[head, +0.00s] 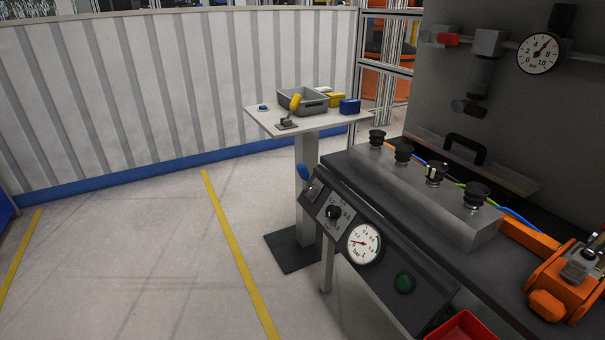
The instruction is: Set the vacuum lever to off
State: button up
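A lever with a blue handle (303,173) stands at the left end of the dark sloped control panel (385,290), next to a black rotary knob (333,212) and a round white gauge (364,243). Its handle points up and slightly left from a small plate. The lettering at the lever is too small to read, so I cannot tell which position it marks. A second lever with a yellow handle (295,102) rises tilted from a grey base on the small side table (325,121). My gripper is not in view.
The bench carries a grey block with several black suction cups (436,172), and an orange unit (565,285) at right. The floor (150,250) at left is clear.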

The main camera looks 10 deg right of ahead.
aim_at(301, 169)
jog(key=i+j, duration=0.35)
jog(key=i+j+z, duration=0.1)
jog(key=i+j, duration=0.25)
jog(key=j, duration=0.2)
jog(key=i+j, duration=0.7)
jog(key=j, duration=0.25)
jog(key=z, duration=0.05)
